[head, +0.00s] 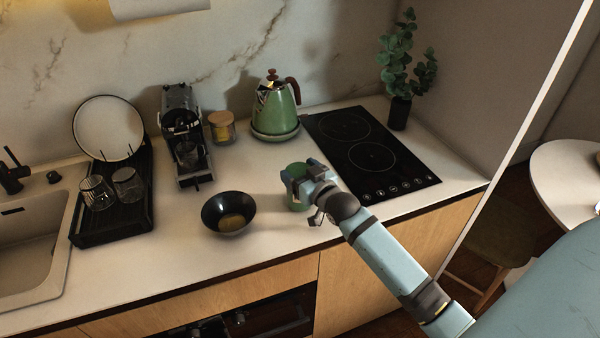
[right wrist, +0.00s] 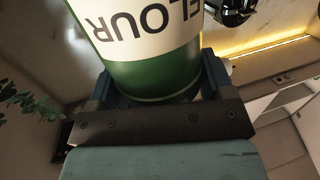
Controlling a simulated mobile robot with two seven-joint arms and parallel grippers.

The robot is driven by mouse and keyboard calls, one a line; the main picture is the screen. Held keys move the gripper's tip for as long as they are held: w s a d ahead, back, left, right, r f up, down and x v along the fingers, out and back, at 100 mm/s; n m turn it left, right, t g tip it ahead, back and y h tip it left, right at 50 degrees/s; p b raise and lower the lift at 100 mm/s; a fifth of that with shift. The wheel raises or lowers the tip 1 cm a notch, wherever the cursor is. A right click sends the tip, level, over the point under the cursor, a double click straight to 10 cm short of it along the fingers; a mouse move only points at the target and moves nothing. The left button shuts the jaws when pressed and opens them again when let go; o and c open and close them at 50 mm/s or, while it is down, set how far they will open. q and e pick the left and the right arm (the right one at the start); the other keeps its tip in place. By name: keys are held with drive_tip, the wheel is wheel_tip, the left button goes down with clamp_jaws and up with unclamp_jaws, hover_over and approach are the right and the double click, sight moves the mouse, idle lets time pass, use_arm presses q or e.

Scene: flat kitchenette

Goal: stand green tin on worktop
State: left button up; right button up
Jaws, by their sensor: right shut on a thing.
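The green tin (head: 296,198) is at the front part of the worktop (head: 275,255), between the black bowl and the hob. My right gripper (head: 306,182) is shut on it from the right and hides part of it. In the right wrist view the tin (right wrist: 150,75) sits between both fingers of the right gripper (right wrist: 155,88), and its cream band reads FLOUR, upside down in the picture. I cannot tell whether its base touches the worktop. My left gripper is not in view.
A black bowl (head: 229,213) stands left of the tin. A black hob (head: 370,155) lies to the right, and a green kettle (head: 275,108) stands behind. A coffee machine (head: 184,135), glass jar (head: 222,128) and dish rack (head: 112,215) stand further left. A plant (head: 400,110) is back right.

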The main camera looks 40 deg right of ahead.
drive_tip(key=shift+f, duration=0.15)
drive_tip(key=o, duration=1.5)
drive_tip(key=shift+f, duration=0.1)
drive_tip(key=s+b, duration=0.1)
drive_tip(key=s, duration=1)
drive_tip(key=s+a+f+n+g+y, duration=0.1)
drive_tip(key=s+a+f+g, duration=0.1)
drive_tip(key=s+a+f, duration=0.3)
drive_tip(key=s+a+f+n+g+y, duration=0.1)
drive_tip(key=s+a+f+g, duration=0.1)
drive_tip(key=s+a+f, duration=0.3)
drive_tip(key=s+a+f+n+g+y, duration=0.1)
drive_tip(key=s+a+f+g, duration=0.1)
drive_tip(key=s+a+f, duration=0.4)
drive_tip(key=shift+a+f, duration=0.25)
drive_tip(key=shift+f, duration=0.65)
drive_tip(key=shift+a+f, duration=0.2)
drive_tip(key=shift+f, duration=0.7)
drive_tip(key=shift+a+f, duration=0.25)
drive_tip(key=shift+f, duration=0.65)
